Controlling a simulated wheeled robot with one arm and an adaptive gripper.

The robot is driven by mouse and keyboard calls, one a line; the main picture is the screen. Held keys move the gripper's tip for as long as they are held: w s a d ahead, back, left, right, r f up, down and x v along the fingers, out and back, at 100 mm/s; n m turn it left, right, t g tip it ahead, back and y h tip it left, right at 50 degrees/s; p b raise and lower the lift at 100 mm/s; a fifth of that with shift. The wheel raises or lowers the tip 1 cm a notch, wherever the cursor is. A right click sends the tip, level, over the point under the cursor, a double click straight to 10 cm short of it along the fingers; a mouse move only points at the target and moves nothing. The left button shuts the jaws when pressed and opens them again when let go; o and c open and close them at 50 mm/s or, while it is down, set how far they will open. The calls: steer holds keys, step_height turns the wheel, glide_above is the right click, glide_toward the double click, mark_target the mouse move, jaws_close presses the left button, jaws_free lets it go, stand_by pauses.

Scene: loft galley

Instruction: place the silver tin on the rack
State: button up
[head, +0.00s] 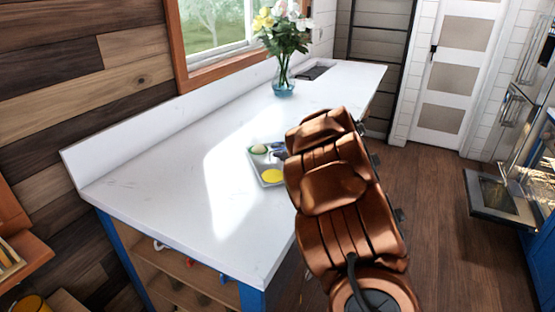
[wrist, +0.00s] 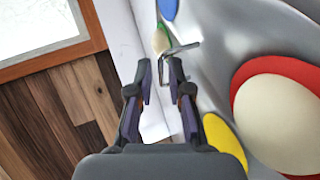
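A shallow silver tin (head: 263,178) lies on the white counter in the head view, partly hidden behind my arm. Yellow, pale green and blue rounded patches show in it. In the wrist view its shiny silver surface (wrist: 215,60) fills the right side, with red, cream, yellow and blue rounded shapes. My gripper (wrist: 162,66) is open, with a clear gap between its dark fingertips. A thin bent silver piece (wrist: 182,49) shows just past the fingertips; I cannot tell if they touch it. The fingers are hidden in the head view. I cannot make out a rack for certain.
Open shelves (head: 190,280) sit under the counter's near end. An open appliance door (head: 497,198) juts out at right. The wooden floor (head: 440,240) between is clear.

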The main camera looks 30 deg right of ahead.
steer(key=shift+x, duration=0.75)
jaws_close()
